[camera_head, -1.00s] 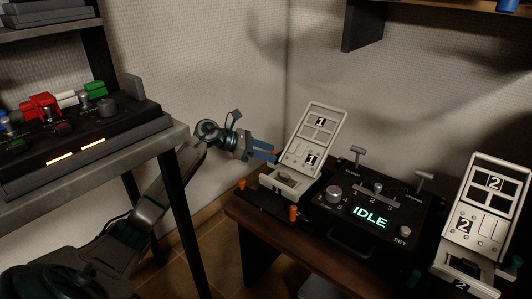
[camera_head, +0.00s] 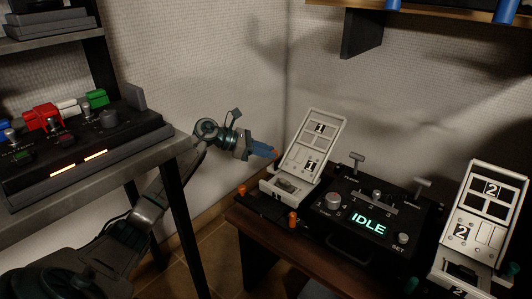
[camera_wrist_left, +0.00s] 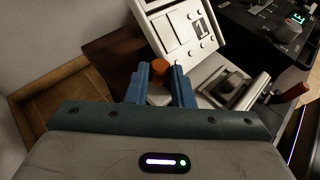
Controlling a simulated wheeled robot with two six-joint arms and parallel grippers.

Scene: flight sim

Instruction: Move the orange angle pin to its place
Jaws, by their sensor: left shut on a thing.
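My left gripper (camera_head: 265,150) reaches in from the left and is shut on the orange angle pin (camera_head: 275,152), at the left edge of the white tilted panel marked 1 (camera_head: 318,140). In the left wrist view, the orange round end of the pin (camera_wrist_left: 159,64) shows between the blue fingers of my left gripper (camera_wrist_left: 160,82). The rest of the pin is hidden by the fingers. I cannot tell whether the pin touches the panel. My right gripper is not in view.
Two other orange pins stand at panel 1's base, one left (camera_head: 241,190) and one in front (camera_head: 292,218). A black control box (camera_head: 345,240) reads IDLE. Panel 2 (camera_head: 485,215) stands at the right. A grey table (camera_head: 150,160) with a switch box is at the left.

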